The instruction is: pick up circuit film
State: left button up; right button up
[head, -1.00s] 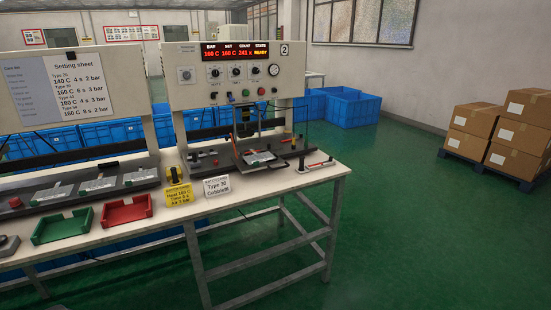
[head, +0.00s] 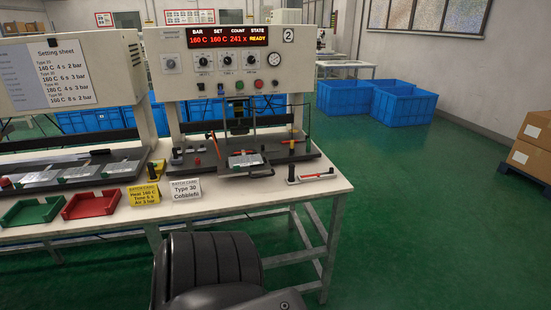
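I cannot pick out the circuit film for certain. A pale, shiny flat piece (head: 245,160) lies on the dark bed of press 2, under the press head. More pale flat pieces (head: 120,168) lie in a row on the dark fixture at the left. They are too small to tell film from plate. Neither of my grippers shows.
A red-handled tool (head: 312,176) lies at right.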

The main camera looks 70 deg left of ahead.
aim_at(236, 163)
jog(key=u, duration=0.2)
jog(key=i, duration=0.75)
jog(key=u, duration=1.15)
jog(key=i, duration=0.7)
jog(key=u, duration=0.75)
